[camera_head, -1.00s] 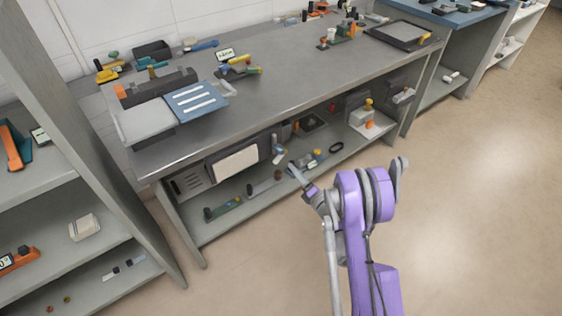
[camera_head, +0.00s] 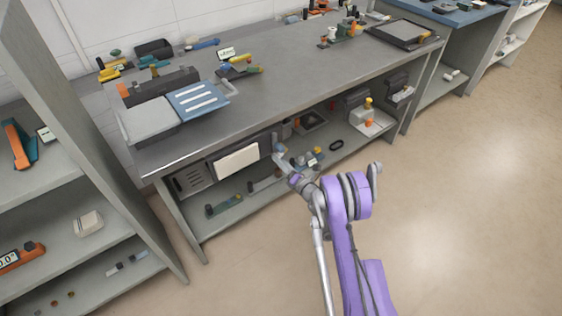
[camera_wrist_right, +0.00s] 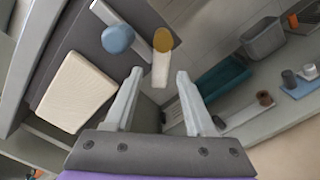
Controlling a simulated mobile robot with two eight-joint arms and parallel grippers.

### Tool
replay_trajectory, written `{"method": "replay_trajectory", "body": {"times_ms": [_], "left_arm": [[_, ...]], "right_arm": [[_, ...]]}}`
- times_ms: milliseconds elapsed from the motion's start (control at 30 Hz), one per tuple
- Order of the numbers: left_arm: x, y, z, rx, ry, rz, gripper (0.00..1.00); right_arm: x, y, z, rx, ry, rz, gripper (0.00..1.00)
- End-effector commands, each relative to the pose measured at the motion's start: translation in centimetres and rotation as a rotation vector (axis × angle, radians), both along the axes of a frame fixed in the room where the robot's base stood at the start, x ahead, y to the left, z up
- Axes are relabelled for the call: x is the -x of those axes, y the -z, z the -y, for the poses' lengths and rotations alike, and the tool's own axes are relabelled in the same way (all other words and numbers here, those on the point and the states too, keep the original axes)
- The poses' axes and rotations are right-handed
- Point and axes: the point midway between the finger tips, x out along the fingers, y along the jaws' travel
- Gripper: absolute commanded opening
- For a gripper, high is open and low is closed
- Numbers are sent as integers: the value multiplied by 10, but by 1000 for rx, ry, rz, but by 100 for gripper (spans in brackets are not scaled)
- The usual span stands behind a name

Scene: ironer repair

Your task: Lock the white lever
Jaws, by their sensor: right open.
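On the lower shelf of the grey bench stands a dark machine with a cream-white pad (camera_head: 238,161), which also shows in the wrist view (camera_wrist_right: 72,91). In the wrist view, a whitish lever with an ochre knob (camera_wrist_right: 162,40) shows beyond and between my fingertips. Left of it is a pale lever with a blue knob (camera_wrist_right: 117,38). Which one is the white lever I cannot tell for sure. My right gripper (camera_wrist_right: 158,75) is open with nothing gripped; in the head view it (camera_head: 281,158) is at the machine's right end. My left gripper is not in view.
The bench top (camera_head: 300,72) above the shelf overhangs my right gripper. Right of the machine are a teal tray (camera_wrist_right: 222,78), a grey bin (camera_wrist_right: 263,38) and several small parts. A grey shelf unit (camera_head: 90,165) stands at the left. The floor (camera_head: 470,190) in front is clear.

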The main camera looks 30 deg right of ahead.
Motion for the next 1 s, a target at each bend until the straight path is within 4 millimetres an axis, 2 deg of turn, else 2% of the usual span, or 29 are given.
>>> {"method": "replay_trajectory", "body": {"times_ms": [300,367,600,633,1000], "left_arm": [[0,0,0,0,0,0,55],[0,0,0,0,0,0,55],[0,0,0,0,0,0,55],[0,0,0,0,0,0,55],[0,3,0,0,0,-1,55]], "right_arm": [[-3,0,0,-1,0,0,55],[-3,0,0,-1,0,0,46],[-3,0,0,-1,0,0,3],[-3,0,0,-1,0,0,0],[-3,0,-1,-21,0,-2,0]]}}
